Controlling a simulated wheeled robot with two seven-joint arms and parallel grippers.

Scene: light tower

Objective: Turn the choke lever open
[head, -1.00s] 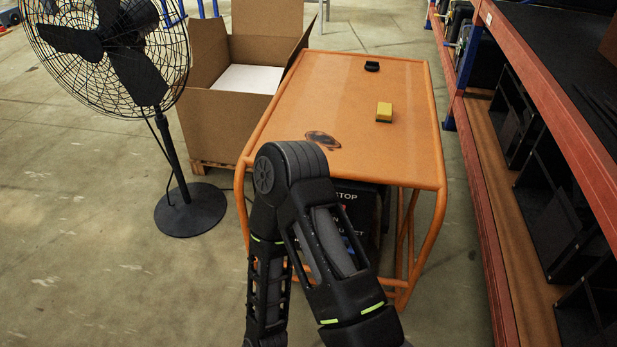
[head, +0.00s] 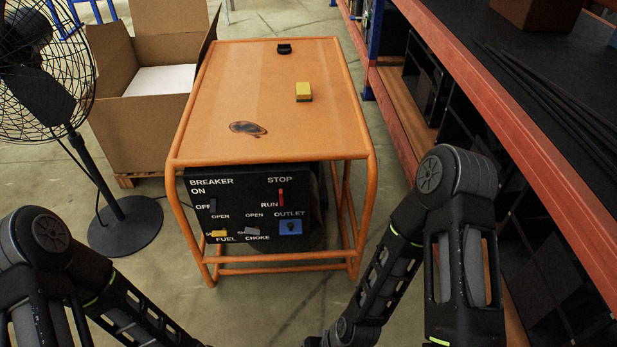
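The generator, an orange tubular frame with an orange top (head: 270,85), stands ahead of me with its black control panel (head: 248,188) facing me. The grey choke lever (head: 252,232) is at the panel's lower middle, above the CHOKE label; its exact angle is too small to tell. Left of it is the yellow fuel lever (head: 219,234). A red run/stop switch (head: 281,197) and a blue outlet (head: 291,228) are at the panel's right, and a dark breaker switch (head: 213,206) at its left. Both my arms show at the lower corners, but neither gripper is in view.
A yellow block (head: 303,92) and a small black object (head: 284,48) lie on the generator's top, near a dark stain. An open cardboard box (head: 135,125) and a standing fan (head: 120,225) are at left. A long shelf (head: 520,110) runs along the right. The floor before the panel is clear.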

